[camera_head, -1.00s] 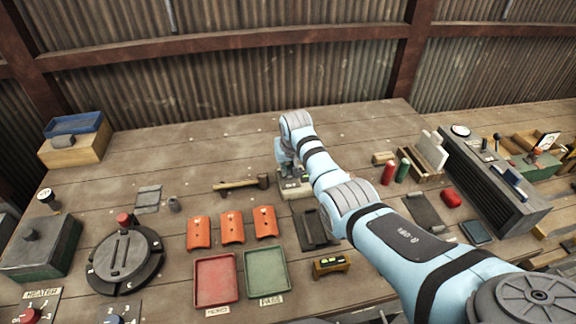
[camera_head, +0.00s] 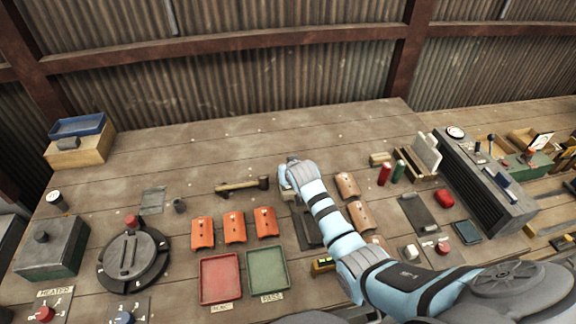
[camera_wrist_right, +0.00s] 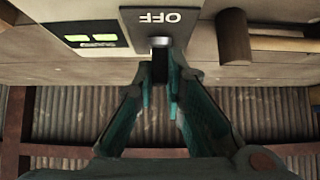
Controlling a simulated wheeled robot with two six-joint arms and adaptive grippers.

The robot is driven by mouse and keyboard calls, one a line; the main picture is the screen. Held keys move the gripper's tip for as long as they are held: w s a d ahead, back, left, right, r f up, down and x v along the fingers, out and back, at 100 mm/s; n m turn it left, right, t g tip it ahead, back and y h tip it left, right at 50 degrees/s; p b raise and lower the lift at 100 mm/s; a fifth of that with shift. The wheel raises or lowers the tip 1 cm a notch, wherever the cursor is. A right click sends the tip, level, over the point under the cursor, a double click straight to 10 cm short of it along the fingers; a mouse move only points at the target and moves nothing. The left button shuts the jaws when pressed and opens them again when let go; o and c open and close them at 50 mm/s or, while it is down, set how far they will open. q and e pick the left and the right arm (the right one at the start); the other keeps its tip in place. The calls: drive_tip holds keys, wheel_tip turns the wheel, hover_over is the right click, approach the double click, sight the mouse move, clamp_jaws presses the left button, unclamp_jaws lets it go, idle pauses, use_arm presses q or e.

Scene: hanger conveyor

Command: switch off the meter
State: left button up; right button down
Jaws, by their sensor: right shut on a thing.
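A small pale switch lever (camera_wrist_right: 160,43) sticks out below the OFF mark. My right gripper (camera_wrist_right: 160,72) has its fingertips together at this lever and is shut on it. In the head view my right arm reaches the meter (camera_head: 287,195) in the middle of the bench and hides most of it. My left gripper is out of view.
Orange tiles (camera_head: 235,227), a red tray (camera_head: 220,278) and a green tray (camera_head: 267,267) lie in front. Brown tiles (camera_head: 347,185) and red and green cylinders (camera_head: 384,173) are at right. The bench behind is clear.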

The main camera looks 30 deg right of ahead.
drive_tip(key=shift+s+a+f+t+h+b, duration=0.1)
drive_tip(key=shift+s+f+t+h+b, duration=0.15)
drive_tip(key=shift+t+b, duration=0.45)
drive_tip(key=t+b, duration=0.1)
drive_tip(key=b, duration=0.1)
drive_tip(key=t+h+b, duration=0.1)
drive_tip(key=shift+s+a+f+t+b, duration=0.1)
drive_tip(key=shift+s+t+b, duration=0.25)
drive_tip(key=shift+s+t, duration=0.05)
drive_tip(key=shift+s+r+t+b, duration=0.2)
drive_tip(key=shift+t+b, duration=0.2)
drive_tip(key=shift+b, duration=0.25)
drive_tip(key=shift+w, duration=0.1)
drive_tip(key=c, duration=2)
unclamp_jaws()
drive_tip(key=o, duration=0.4)
drive_tip(key=shift+f, duration=0.1)
drive_tip(key=shift+c, duration=0.2)
